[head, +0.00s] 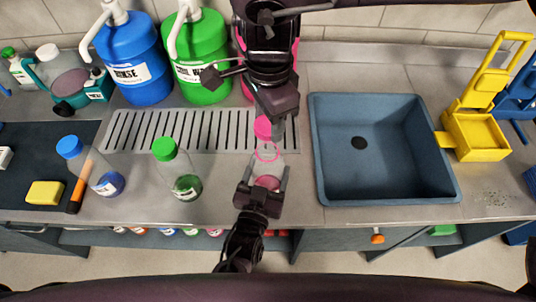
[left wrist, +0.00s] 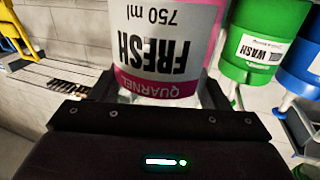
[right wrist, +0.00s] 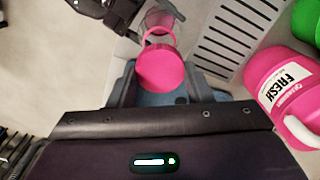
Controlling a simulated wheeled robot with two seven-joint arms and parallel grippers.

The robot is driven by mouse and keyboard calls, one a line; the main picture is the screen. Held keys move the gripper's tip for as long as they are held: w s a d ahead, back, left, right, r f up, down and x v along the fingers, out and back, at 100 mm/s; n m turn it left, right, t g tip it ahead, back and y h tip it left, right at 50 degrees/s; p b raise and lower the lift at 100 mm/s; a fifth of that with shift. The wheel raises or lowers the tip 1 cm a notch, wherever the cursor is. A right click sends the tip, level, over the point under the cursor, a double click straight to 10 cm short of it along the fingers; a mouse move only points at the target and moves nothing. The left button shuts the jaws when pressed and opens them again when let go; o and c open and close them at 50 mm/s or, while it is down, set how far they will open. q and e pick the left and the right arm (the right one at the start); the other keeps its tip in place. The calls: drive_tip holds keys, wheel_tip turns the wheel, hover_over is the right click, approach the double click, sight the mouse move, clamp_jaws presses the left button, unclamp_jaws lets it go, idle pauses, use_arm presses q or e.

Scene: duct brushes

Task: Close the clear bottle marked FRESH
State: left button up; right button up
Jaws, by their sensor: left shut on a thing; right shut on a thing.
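The clear bottle marked FRESH (head: 268,167) stands upright near the counter's front, with pink liquid low inside and a pink ring round its neck. My left gripper (head: 264,179) is shut on its body from the front. Its label (left wrist: 155,50) fills the left wrist view, upside down. My right gripper (head: 274,122) reaches down from the top and is shut on the pink cap (head: 262,127). The cap is just above the neck. In the right wrist view the cap (right wrist: 160,69) overlaps the bottle (right wrist: 160,20), so I cannot tell whether they touch.
A blue-capped bottle (head: 105,183) and a green-capped bottle (head: 186,187) stand to the left. Behind are a drain grate (head: 140,130), a blue jug (head: 135,60), a green jug (head: 203,60) and a mostly hidden pink jug (right wrist: 285,90). A sink (head: 385,187) is at right.

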drive_tip(key=shift+f, duration=1.85)
drive_tip(key=shift+f, duration=0.9)
drive_tip(key=shift+f, duration=0.55)
